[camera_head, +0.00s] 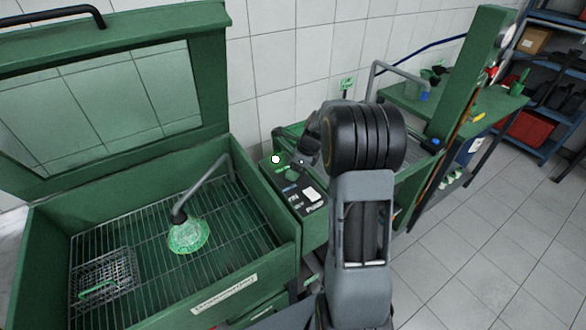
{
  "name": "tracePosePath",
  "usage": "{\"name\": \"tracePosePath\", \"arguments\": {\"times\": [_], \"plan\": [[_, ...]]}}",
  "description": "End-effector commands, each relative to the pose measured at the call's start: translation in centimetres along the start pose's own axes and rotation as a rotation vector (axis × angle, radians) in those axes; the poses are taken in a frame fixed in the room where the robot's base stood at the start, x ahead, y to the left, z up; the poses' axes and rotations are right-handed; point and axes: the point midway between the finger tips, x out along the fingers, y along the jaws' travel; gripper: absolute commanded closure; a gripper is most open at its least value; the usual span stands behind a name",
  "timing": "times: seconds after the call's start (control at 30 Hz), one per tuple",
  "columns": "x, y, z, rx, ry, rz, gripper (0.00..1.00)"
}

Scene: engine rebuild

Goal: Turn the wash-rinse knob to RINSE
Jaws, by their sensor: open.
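The control panel (312,207) is a narrow dark strip on the green housing right of the wash basin. A small green round part (291,175) on it looks like the knob; its pointer and any WASH or RINSE lettering are too small to read. A white disc (275,159) shows at the panel's far end. My arm hides the panel's right side.
The wash basin (150,290) stands left with its lid raised. A wire basket (105,275) and a spray head (188,236) are over its grate. A bent grey pipe (398,72) rises behind my arm. A green bench (480,105) stands right; floor at lower right is clear.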

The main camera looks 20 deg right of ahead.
Motion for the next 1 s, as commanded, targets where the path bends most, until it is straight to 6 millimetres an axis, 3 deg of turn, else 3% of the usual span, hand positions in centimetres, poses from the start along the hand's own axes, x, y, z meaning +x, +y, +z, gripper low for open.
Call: {"name": "tracePosePath", "arguments": {"times": [0.47, 1.0], "plan": [[1.01, 0.03, 0.01, -0.001, 0.000, 0.000, 0.31], [1.06, 0.24, 0.27, -0.002, 0.000, 0.000, 0.80]]}}
